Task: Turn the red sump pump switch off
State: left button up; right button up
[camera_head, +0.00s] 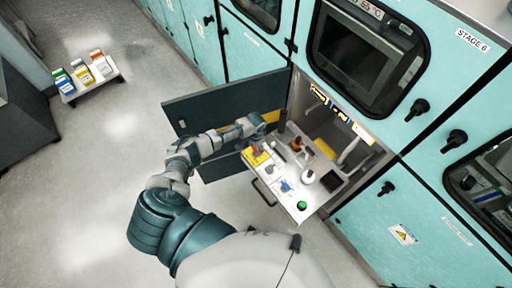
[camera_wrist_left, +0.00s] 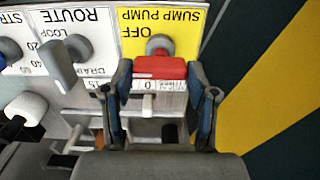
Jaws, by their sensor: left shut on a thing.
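The red sump pump switch (camera_wrist_left: 158,69) sits between the fingers of my left gripper (camera_wrist_left: 159,78) in the left wrist view. The gripper is shut on its red handle, one finger on each side. A grey round knob base shows above the handle, on a yellow plate (camera_wrist_left: 215,20) marked SUMP PUMP and OFF, upside down in this view. In the head view, my left gripper (camera_head: 252,128) is at the left side of the pull-out panel, by the yellow plate (camera_head: 257,159). The switch's exact setting is hard to tell. My right gripper is not in view.
An open dark door (camera_head: 205,105) stands behind my left arm.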

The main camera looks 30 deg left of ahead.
pick_arm(q)
jog(key=o, duration=1.2)
jog(key=shift+c, duration=0.2)
jog(key=shift+r, duration=0.25)
notch_tip(320, 180, up, 11)
jog(key=shift+r, duration=0.15)
jog(key=shift+a, duration=0.1)
